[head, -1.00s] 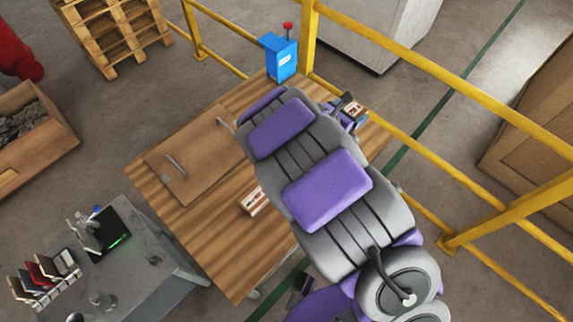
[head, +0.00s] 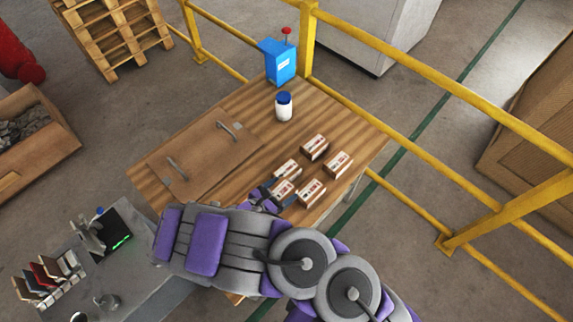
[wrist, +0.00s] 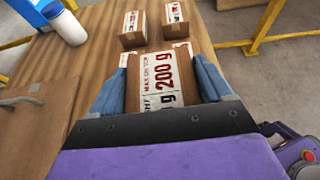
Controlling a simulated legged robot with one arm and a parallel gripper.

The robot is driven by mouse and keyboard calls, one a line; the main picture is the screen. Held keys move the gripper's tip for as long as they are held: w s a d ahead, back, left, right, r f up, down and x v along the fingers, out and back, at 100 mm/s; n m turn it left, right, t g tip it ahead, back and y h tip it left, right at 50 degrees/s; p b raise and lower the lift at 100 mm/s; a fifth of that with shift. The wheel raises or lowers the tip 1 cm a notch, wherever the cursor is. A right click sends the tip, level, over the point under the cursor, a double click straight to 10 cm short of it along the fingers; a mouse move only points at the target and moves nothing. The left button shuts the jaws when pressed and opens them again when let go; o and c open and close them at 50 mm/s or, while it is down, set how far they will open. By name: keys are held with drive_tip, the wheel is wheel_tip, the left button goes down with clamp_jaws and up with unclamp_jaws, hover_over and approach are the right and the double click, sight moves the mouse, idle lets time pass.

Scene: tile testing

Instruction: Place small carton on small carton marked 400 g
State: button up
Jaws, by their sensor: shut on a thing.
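My gripper (wrist: 163,88) is shut on a small brown carton (wrist: 155,72) with a white label reading 200 g. In the head view, my gripper (head: 270,194) is at the near side of the carton group, with the held carton (head: 283,191) at its tip. I cannot tell whether it is clear of the table. Other small cartons stand close by: one (head: 287,169) just behind, one (head: 311,193) to the right, and two farther back (head: 315,147) (head: 338,164). Two cartons show ahead in the wrist view (wrist: 131,40) (wrist: 176,30). I cannot read a 400 g mark.
The cartons stand on a wooden table (head: 240,225). A white bottle with a blue lid (head: 283,108) and a blue box with a red knob (head: 280,64) stand farther back. A board with handles (head: 190,160) lies at left. Yellow railing (head: 420,80) runs behind the table.

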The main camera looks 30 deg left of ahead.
drive_tip(key=w+a, duration=0.1)
drive_tip(key=w, duration=0.3)
drive_tip(key=w+a+f+b, duration=0.1)
drive_tip(key=w, duration=0.2)
drive_tip(key=w+a+b, duration=0.1)
drive_tip(key=w+a, duration=0.1)
drive_tip(key=w, duration=0.2)
drive_tip(key=shift+w+a+f, duration=0.1)
drive_tip(key=shift+w+f, duration=0.1)
drive_tip(key=shift+w, duration=0.1)
drive_tip(key=shift+w+a, duration=0.1)
drive_tip(key=shift+w, duration=0.6)
drive_tip(key=shift+w+f, duration=0.15)
drive_tip(key=shift+w, duration=0.05)
drive_tip(key=shift+a+f+b, duration=0.15)
drive_tip(key=shift+f+b, duration=0.45)
drive_tip(key=shift+f, duration=0.95)
drive_tip(key=shift+f, duration=0.1)
drive_tip(key=o, duration=1.6)
